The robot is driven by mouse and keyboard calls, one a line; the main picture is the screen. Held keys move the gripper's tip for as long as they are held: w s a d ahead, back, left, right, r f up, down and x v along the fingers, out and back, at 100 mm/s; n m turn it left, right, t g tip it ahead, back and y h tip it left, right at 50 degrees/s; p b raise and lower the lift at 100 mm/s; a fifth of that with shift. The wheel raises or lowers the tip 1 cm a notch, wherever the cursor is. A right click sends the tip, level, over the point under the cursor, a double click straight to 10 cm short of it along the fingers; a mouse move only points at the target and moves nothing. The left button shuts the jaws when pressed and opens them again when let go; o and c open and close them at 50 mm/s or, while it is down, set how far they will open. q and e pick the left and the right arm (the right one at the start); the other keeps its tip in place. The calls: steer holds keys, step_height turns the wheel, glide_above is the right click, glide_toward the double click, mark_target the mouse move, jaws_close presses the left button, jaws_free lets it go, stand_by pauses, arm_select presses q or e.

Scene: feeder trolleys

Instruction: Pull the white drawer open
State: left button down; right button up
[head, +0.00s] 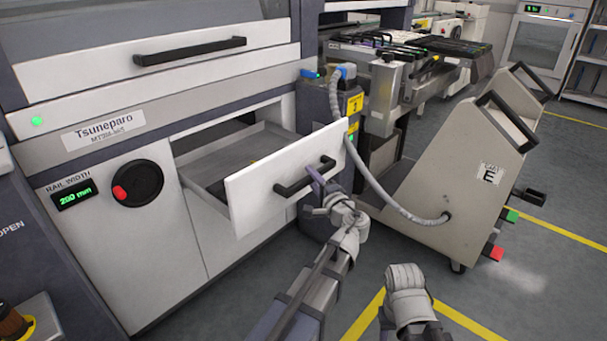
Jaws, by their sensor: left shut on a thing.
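The white drawer (262,198) stands partly open from the machine's front, with its grey inner tray (215,160) showing behind the front panel. The inside looks mostly empty, though part of it is hidden by the front. A dark bar handle (292,184) is fixed on the drawer front. My left gripper (316,180) is shut on the right part of this handle. My right arm shows at the bottom, right of the left arm, with no gripper fingers visible.
A grey trolley (435,215) marked E stands to the right of the drawer, with a corrugated hose (375,180) hanging to it. A red knob (119,192) sits on the machine's left panel. Grey floor (540,280) with yellow lines is clear at the lower right.

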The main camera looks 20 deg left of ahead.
arm_select(q)
steer(key=shift+d, duration=0.15)
steer(key=c, duration=0.6)
jaws_free()
steer(key=shift+s+d, duration=0.1)
steer(key=v, duration=0.7)
steer(key=shift+s+d, duration=0.25)
steer(key=shift+s, duration=0.1)
